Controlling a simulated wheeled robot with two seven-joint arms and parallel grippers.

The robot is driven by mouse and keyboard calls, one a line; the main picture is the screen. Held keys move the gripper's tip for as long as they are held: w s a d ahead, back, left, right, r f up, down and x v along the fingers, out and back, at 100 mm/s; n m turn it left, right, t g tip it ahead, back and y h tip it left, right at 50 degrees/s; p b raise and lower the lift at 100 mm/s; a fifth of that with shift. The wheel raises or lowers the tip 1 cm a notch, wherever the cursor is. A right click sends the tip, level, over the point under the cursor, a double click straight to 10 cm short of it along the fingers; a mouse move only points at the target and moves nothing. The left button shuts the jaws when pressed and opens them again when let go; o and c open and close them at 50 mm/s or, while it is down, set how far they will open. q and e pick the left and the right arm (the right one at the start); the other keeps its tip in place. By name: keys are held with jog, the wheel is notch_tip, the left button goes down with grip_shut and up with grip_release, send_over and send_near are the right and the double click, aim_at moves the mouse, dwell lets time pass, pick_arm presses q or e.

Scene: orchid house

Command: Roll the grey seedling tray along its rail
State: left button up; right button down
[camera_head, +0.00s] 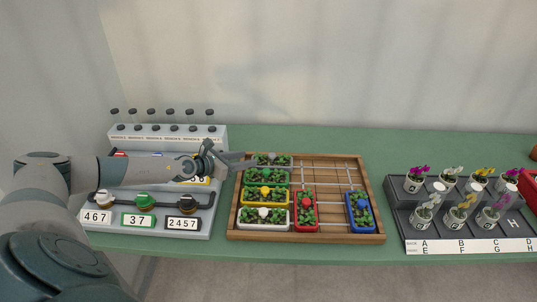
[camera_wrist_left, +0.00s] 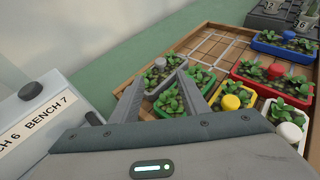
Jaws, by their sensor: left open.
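The grey seedling tray (camera_head: 284,163) holds green seedlings and has a grey knob. It lies at the far left of the wooden frame, behind the green tray (camera_head: 266,177). My left gripper (camera_head: 252,161) reaches in from the left and is at the left end of the grey tray. In the left wrist view the open fingers (camera_wrist_left: 160,80) straddle the near part of the grey tray (camera_wrist_left: 165,73), with seedlings and the knob between and beyond the tips. I cannot tell whether a finger touches it. My right gripper is not in view.
Yellow (camera_head: 264,200), white (camera_head: 264,224), red (camera_head: 306,210) and blue (camera_head: 360,212) trays share the wooden frame (camera_head: 375,195). Rails cross its empty back right part. A labelled grey console (camera_head: 160,227) stands left, an orchid rack (camera_head: 400,225) right.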

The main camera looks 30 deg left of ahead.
pick_arm(q)
send_near(271, 155)
jog(key=shift+w+f, duration=0.25)
jog(key=b+x, duration=0.2)
jog(key=x, duration=0.4)
jog(key=shift+w+d+f, duration=0.1)
jog(key=shift+w+f, duration=0.05)
jog(key=shift+w, duration=0.15)
jog(key=shift+w+d+f+b, duration=0.15)
jog(key=shift+w+b, duration=0.15)
jog(key=shift+w, duration=0.35)
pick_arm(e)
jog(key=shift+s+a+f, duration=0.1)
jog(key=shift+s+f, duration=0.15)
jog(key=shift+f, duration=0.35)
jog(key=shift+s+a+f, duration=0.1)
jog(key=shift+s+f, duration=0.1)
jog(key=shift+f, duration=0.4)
